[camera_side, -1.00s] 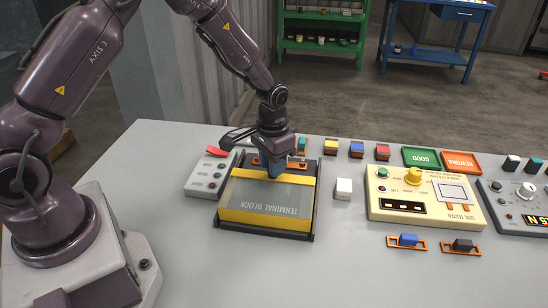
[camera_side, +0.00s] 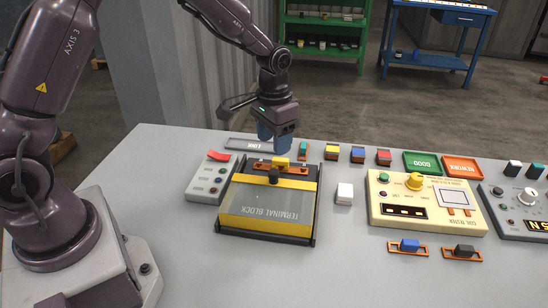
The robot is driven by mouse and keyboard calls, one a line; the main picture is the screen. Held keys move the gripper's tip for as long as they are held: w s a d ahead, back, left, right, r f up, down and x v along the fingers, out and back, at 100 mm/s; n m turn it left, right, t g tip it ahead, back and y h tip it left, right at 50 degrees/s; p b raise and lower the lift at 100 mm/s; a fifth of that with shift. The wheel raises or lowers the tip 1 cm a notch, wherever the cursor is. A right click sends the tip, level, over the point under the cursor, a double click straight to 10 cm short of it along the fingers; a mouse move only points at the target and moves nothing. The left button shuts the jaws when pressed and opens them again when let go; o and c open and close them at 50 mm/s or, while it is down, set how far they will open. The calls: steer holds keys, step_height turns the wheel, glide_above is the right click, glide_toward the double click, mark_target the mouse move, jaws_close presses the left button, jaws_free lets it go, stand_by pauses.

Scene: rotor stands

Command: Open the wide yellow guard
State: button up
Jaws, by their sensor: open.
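The wide yellow guard (camera_side: 268,209) is a yellow-edged cover with a clear grey panel, marked TERMINAL BLOCK. It lies flat over the front of a dark-framed stand. Behind its rear yellow band, an orange plate (camera_side: 260,164) carries a yellow block (camera_side: 282,162). A black knob (camera_side: 274,177) stands at the rear band of the guard. My gripper (camera_side: 275,146) is above and behind the stand, fingers pointing down, open and apart from the guard. The fingers partly overlap in this view.
A grey control box (camera_side: 208,178) with a red lever stands left of the stand. A white block (camera_side: 344,193) and a cream coil tester (camera_side: 425,202) are at the right. Several coloured blocks and the GOOD (camera_side: 422,163) and REWORK (camera_side: 463,167) trays line the back.

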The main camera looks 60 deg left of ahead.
step_height(320, 180, up, 5)
stand_by(0.4)
steer(key=s+d+r+t, duration=0.1)
steer(key=s+r+t, duration=0.1)
steer(key=s+r, duration=0.5)
steer(key=s+d+r+t, duration=0.1)
steer(key=s+r+t, duration=0.2)
steer(key=s, duration=1.2)
step_height(320, 180, up, 4)
steer(key=shift+f+t, duration=0.1)
steer(key=shift+t, duration=0.2)
